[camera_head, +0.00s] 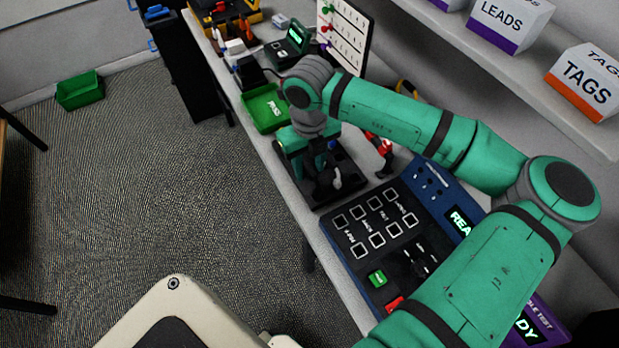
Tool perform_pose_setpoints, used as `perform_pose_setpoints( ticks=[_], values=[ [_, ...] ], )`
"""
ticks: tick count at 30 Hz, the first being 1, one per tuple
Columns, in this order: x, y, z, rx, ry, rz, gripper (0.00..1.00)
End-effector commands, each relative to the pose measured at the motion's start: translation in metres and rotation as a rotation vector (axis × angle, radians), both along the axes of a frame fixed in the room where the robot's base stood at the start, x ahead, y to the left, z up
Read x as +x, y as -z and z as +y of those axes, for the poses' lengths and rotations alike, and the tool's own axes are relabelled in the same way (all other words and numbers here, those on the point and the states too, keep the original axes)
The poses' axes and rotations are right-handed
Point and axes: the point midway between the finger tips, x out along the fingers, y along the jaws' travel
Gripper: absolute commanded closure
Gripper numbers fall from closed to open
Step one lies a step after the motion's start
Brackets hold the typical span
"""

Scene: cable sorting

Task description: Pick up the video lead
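I cannot make out which thing is the video lead; no lead is clearly recognisable as one. My gripper (326,188) is low over a black tray or fixture (350,192) on the bench, pointing down. Dark shapes and a small pale piece (337,178) are at its fingertips. I cannot tell whether the fingers are apart or closed on anything. My green arm crosses the right half of the view and hides part of the bench.
A blue tester panel (435,210) with square sockets lies right of the black fixture. A green PASS tray (265,108) is behind it. A red tool or clip (384,148) is near my forearm. A shelf (480,45) with boxes overhangs the bench.

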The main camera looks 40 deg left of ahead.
Motion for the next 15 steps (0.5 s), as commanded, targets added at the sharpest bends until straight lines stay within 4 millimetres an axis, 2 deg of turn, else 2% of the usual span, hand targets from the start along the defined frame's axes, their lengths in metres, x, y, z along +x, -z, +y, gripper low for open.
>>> perform_pose_setpoints(
  ticks=[3, 6, 14, 15],
  values=[
    [0.000, 0.017, 0.000, 0.000, 0.000, 0.002, 0.64],
    [0.000, 0.025, 0.001, 0.000, 0.000, 0.001, 0.64],
    [0.001, 0.028, 0.000, 0.001, 0.000, 0.000, 0.64],
    [0.001, 0.028, 0.000, 0.001, 0.000, 0.000, 0.66]
  ],
)
